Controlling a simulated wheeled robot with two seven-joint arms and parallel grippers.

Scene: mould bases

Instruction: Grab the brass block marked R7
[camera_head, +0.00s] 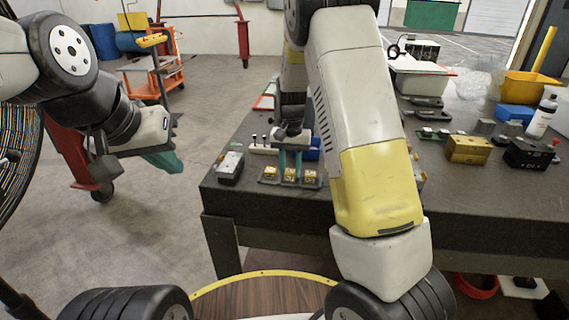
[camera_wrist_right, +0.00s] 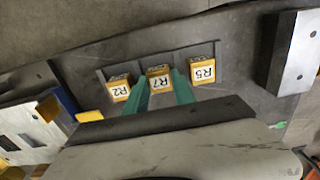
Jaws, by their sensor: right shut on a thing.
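The brass block marked R7 (camera_wrist_right: 159,80) is the middle one of three in the right wrist view. The R2 block (camera_wrist_right: 119,90) is on its left and the R5 block (camera_wrist_right: 203,73) on its right. All three sit in a grey holder (camera_wrist_right: 215,50). My right gripper (camera_wrist_right: 161,88) is shut on the R7 block, one green finger on each side. In the head view my right gripper (camera_head: 290,165) reaches down to the middle block (camera_head: 290,174) at the table's near-left part. My left gripper (camera_head: 165,160) hangs over the floor, away from the table; its finger gap is not clear.
The dark table (camera_head: 470,205) carries a grey metal block (camera_head: 230,167) left of the holder. A brass-coloured mould block (camera_head: 468,149), a black block (camera_head: 528,153) and a white bottle (camera_head: 542,117) stand at the right. My right arm hides the table's middle.

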